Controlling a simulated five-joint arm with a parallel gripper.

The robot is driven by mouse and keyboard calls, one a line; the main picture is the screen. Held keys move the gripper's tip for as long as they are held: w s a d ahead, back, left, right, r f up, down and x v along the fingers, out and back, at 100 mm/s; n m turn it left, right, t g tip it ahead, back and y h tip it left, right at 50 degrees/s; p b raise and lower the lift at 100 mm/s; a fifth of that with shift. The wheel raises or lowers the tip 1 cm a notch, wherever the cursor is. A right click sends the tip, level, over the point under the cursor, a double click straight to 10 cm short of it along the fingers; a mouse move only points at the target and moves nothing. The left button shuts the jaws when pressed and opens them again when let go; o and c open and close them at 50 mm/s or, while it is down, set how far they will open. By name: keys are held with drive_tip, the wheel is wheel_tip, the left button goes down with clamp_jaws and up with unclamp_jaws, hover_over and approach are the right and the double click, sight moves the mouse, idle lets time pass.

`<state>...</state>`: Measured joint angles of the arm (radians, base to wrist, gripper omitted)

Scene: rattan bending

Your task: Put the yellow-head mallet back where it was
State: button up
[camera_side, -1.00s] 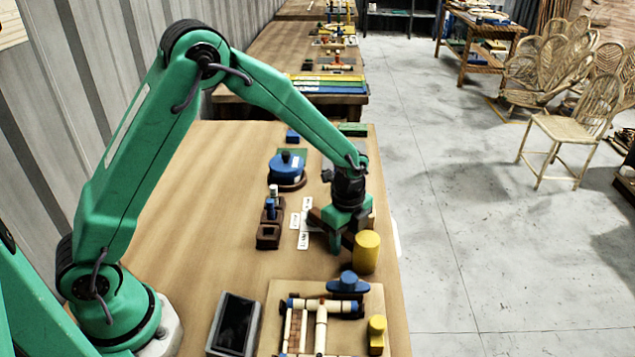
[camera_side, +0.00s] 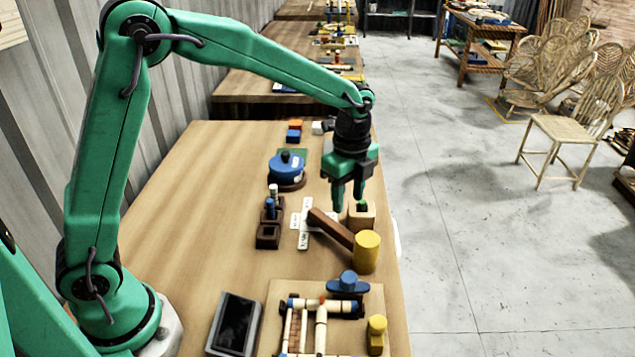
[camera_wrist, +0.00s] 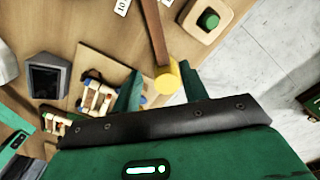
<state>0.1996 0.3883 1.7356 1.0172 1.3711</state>
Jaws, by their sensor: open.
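The yellow-head mallet (camera_side: 367,252) rests at the right side of the bench. Its yellow head is nearest the right edge. Its brown handle (camera_side: 330,228) points up and left in the side view, its end by some white label cards (camera_side: 304,237). My gripper (camera_side: 348,206) is open and empty, above and behind the handle, apart from it. In the wrist view the mallet head (camera_wrist: 168,78) shows between the open fingers (camera_wrist: 160,80), with the handle (camera_wrist: 155,32) running up out of frame.
A wooden block with a green centre (camera_side: 361,214) stands close behind the mallet, near my fingers. A board with a rattan frame (camera_side: 375,300) and a blue knob lies in front. A dark holder (camera_side: 268,236) and a blue round pot (camera_side: 287,168) stand to the left. The bench left of these is clear.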

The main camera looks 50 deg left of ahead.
drive_tip(key=shift+r, duration=0.15)
idle(0.5)
drive_tip(key=s+a+r+n+t, duration=0.3)
drive_tip(key=s+a+r+n, duration=0.2)
drive_tip(key=s+r+n, duration=0.4)
drive_tip(key=s+a+r+n+t, duration=0.1)
drive_tip(key=s+a+n, duration=0.3)
drive_tip(key=s+n, duration=0.5)
drive_tip(key=s+t, duration=0.1)
drive_tip(key=s, duration=0.3)
drive_tip(key=shift+s+r+t, duration=0.3)
drive_tip(key=shift+s+r, duration=0.05)
